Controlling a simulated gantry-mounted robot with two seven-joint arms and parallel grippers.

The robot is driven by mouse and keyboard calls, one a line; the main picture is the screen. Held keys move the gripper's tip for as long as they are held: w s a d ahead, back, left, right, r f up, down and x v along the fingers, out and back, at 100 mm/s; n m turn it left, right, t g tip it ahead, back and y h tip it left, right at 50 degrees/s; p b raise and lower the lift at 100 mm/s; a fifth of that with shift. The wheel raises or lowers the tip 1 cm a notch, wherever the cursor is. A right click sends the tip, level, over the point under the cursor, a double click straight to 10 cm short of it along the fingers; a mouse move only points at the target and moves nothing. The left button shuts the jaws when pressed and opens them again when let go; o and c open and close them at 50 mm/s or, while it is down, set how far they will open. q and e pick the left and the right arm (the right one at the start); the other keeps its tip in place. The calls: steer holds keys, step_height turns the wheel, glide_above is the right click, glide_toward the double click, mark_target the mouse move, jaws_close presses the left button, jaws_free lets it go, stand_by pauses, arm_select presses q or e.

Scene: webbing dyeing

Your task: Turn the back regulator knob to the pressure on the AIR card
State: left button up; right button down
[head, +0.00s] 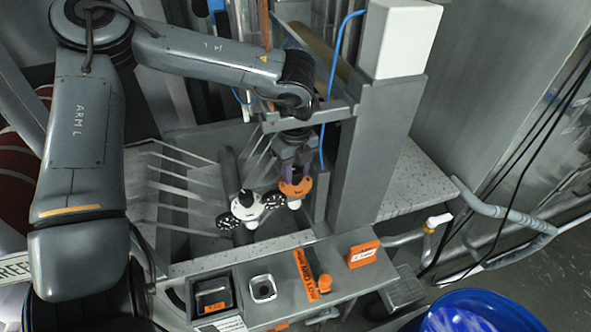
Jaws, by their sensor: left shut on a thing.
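My left gripper (297,172) comes down from above with its jaws closed at the top of an orange-collared fitting (296,188) with a white lower part, which looks like a regulator. The jaws hide the knob between them, and I cannot read its setting. Left of it stands a white regulator (246,209) with a black knob (246,197) on top and dark round gauges at its sides. No card is legible as AIR. My right gripper is out of view.
A grey post (356,165) with a white top rises close to the right of the gripper. The front panel holds a black tray (213,295), a square metal fitting (262,288), an orange knob (325,284) and an orange block (363,254). A blue tub (480,312) stands lower right.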

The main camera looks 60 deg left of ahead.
mark_target(296, 171)
arm_select(q)
steer(key=shift+m, duration=0.3)
steer(key=shift+r+m, duration=0.1)
steer(key=shift+m, duration=2.3)
steer(key=o, duration=1.1)
steer(key=shift+c, duration=0.2)
step_height(296, 171, up, 11)
steer(key=b, duration=0.1)
steer(key=shift+d, duration=0.15)
